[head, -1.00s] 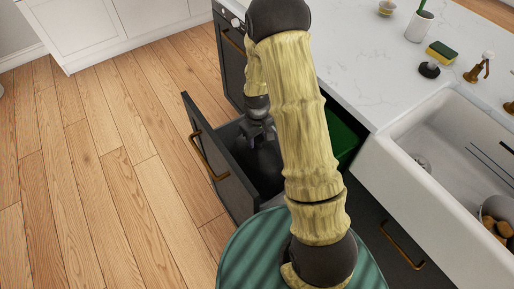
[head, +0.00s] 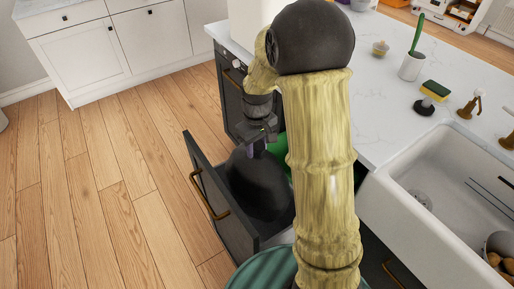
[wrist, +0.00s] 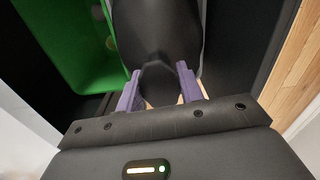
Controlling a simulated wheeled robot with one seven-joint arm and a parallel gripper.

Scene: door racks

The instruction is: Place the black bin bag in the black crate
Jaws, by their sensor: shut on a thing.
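The black bin bag (head: 257,186) hangs from my gripper (head: 262,139) inside or just above the open drawer. It is dark and rounded, wide at the bottom and narrow where I hold it. In the wrist view the bag (wrist: 158,32) fills the middle, and the purple fingertips of my gripper (wrist: 160,88) are shut on its neck. My arm hides the drawer's right side. I cannot tell a separate black crate from the dark drawer interior.
The open drawer has a dark front (head: 218,196) with a brass handle. A green bin (wrist: 72,42) stands beside the bag. The counter (head: 385,100) and white sink (head: 440,190) lie to the right. Wood floor is clear at left.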

